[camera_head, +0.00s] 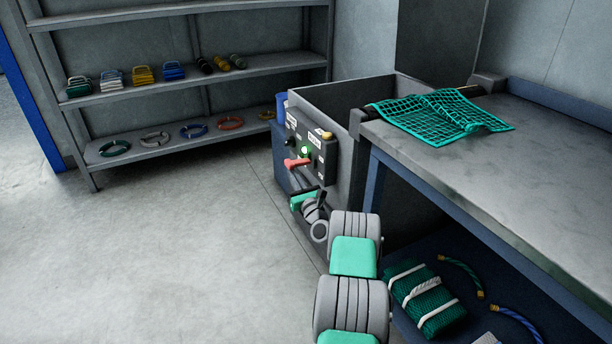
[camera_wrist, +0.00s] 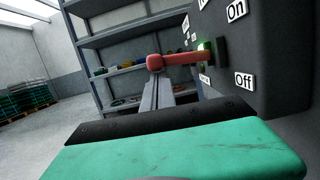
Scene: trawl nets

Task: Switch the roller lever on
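The roller lever (camera_head: 297,162) is a red handle sticking out from a dark control panel (camera_head: 326,158). In the wrist view the lever (camera_wrist: 180,61) lies about level, its rounded end to the left. An "On" label (camera_wrist: 236,10) is above its slot and an "Off" label (camera_wrist: 244,81) below; the lever sits between these heights. A small green lamp (camera_head: 305,150) glows beside it. My gripper (camera_wrist: 162,80) shows grey fingers close together, with nothing seen between them. Their tips point at the lever's rounded end, just below it in the picture; contact cannot be told.
A workbench (camera_head: 480,190) with a green net (camera_head: 440,114) stands to the right. A grey open-topped bin (camera_head: 345,100) is behind the panel. A shelf rack (camera_head: 190,80) with ropes and rings is at the back. The floor (camera_head: 170,250) at left is clear.

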